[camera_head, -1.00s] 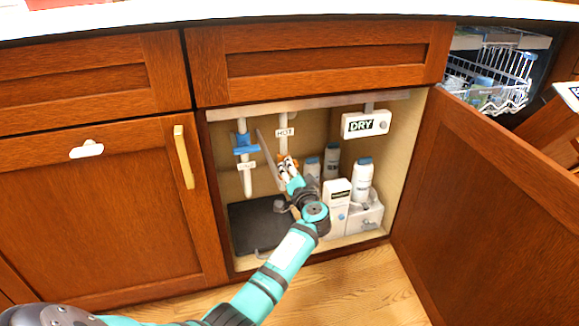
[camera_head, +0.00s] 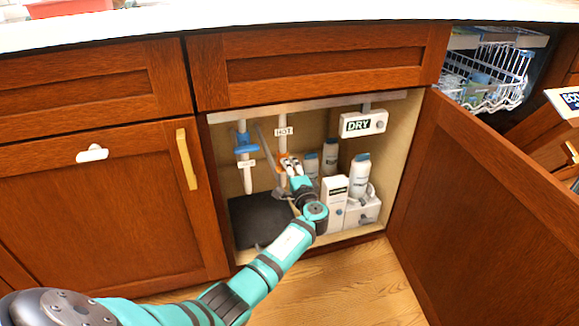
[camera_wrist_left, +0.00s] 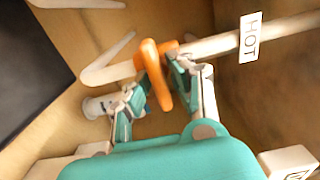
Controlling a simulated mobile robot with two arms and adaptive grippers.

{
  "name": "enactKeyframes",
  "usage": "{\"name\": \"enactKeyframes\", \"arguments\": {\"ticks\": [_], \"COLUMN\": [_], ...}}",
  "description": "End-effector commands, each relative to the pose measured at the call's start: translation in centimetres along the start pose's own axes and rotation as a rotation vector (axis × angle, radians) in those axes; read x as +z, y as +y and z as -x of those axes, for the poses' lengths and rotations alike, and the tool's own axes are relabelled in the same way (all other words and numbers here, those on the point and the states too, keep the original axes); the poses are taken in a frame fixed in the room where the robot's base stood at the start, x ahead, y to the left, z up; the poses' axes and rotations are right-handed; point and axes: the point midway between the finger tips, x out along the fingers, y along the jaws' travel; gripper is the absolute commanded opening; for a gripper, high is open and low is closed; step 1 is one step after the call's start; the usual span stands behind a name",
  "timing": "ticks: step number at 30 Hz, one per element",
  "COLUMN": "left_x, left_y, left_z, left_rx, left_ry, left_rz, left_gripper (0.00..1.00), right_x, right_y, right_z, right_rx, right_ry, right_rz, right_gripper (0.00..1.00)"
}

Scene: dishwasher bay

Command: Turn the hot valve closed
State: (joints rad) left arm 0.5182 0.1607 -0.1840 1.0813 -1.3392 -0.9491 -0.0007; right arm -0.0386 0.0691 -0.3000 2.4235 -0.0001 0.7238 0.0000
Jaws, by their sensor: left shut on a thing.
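The hot valve has an orange handle (camera_wrist_left: 155,74) on a pale pipe that carries a white HOT tag (camera_wrist_left: 251,38). In the head view the HOT tag (camera_head: 284,132) hangs above it inside the open cabinet. My left gripper (camera_head: 290,163) reaches in at the handle, hiding much of it there. In the left wrist view my gripper (camera_wrist_left: 155,85) has one finger on each side of the orange handle and is shut on it. The handle lies crosswise to the pipe in that view. My right gripper is in neither view.
A blue-handled valve (camera_head: 246,143) is on the left pipe. White bottles (camera_head: 360,172) and a white box (camera_head: 334,200) stand right of my gripper. A DRY box (camera_head: 364,123) hangs above. A dark mat (camera_head: 255,218) lies on the cabinet floor. The cabinet door (camera_head: 480,215) stands open at right.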

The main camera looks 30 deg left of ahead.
Motion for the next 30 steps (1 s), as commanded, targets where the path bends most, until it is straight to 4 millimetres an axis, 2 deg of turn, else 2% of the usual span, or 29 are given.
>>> {"name": "enactKeyframes", "arguments": {"ticks": [15,16,20,30], "left_x": [-0.1,-0.1,-0.09,-0.1], "left_y": [0.17,0.17,0.14,0.08], "left_z": [0.1,0.1,0.08,0.56], "left_rx": [0.002,0.002,0.002,0.001], "left_ry": [0.003,0.003,0.002,0.003], "left_rz": [-0.021,-0.021,-0.02,-0.018], "left_gripper": [0.0,0.23,0.39,0.39], "right_x": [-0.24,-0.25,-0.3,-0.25], "right_y": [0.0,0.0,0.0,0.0], "right_z": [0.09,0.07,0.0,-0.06], "right_rx": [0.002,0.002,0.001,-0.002], "right_ry": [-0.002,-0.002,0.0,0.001], "right_rz": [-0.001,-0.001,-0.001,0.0], "right_gripper": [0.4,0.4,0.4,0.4]}}
